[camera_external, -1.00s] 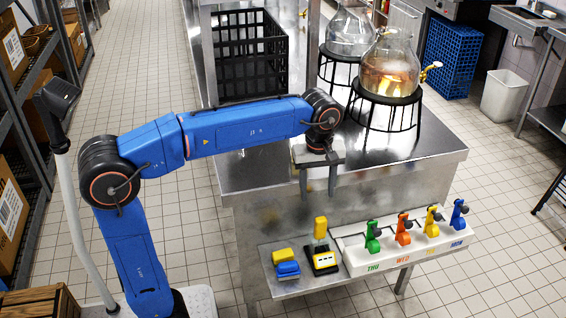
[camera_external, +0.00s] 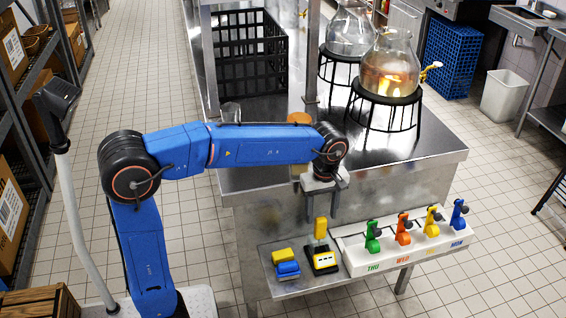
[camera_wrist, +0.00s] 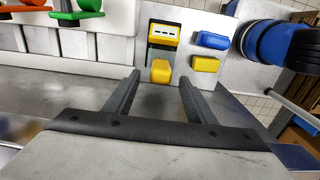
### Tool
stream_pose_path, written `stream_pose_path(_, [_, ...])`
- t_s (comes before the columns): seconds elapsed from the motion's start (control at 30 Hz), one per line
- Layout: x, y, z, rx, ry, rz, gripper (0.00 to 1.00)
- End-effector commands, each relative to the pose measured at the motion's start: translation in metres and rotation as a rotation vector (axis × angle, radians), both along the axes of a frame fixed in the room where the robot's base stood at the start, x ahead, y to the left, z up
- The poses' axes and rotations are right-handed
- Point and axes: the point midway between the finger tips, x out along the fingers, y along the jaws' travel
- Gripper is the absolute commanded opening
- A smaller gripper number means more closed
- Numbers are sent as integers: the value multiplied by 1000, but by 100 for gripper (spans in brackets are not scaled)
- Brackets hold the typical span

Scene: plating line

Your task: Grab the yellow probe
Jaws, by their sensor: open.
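The yellow probe (camera_external: 320,228) stands upright in a black and yellow base (camera_external: 323,262) on the low metal shelf. In the wrist view the yellow probe (camera_wrist: 161,71) shows end-on between my finger lines, with its yellow base (camera_wrist: 164,34) beyond it. My gripper (camera_external: 322,220) is open and empty, pointing down just above and around the probe's top in the outside view. In the wrist view my gripper (camera_wrist: 163,90) has its two fingers spread, one on each side of the probe. I cannot tell whether a finger touches it.
A yellow block (camera_external: 283,255) and a blue block (camera_external: 288,270) lie left of the base. A white rack (camera_external: 352,262) with green, orange, yellow and blue day-labelled items is close on the right. The steel counter (camera_external: 420,150) rises behind the shelf.

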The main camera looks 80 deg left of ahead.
Motion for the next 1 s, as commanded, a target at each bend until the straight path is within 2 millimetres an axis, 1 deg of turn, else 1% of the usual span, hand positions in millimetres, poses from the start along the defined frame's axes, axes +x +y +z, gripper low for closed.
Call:
stream_pose_path(0.03, [0, 0, -5, 0, 1, 0, 50])
stream_pose_path(0.17, [0, 0, -10, 0, 1, 0, 50])
stream_pose_path(0.27, [0, -1, -18, 0, 1, -1, 50])
stream_pose_path(0.5, [-1, -4, -50, 0, 1, 0, 50])
stream_pose_path(0.6, [-1, -4, -58, 0, 0, 0, 50])
stream_pose_path(0.7, [-1, -4, -61, 0, -1, 0, 50])
stream_pose_path(0.87, [-1, -3, -61, 0, -1, 0, 50])
stream_pose_path(0.9, [-1, -3, -61, 0, -1, 0, 48])
stream_pose_path(0.97, [-1, -3, -61, 0, -1, 0, 33])
stream_pose_path(1.0, [-1, -3, -61, 0, -1, 0, 24])
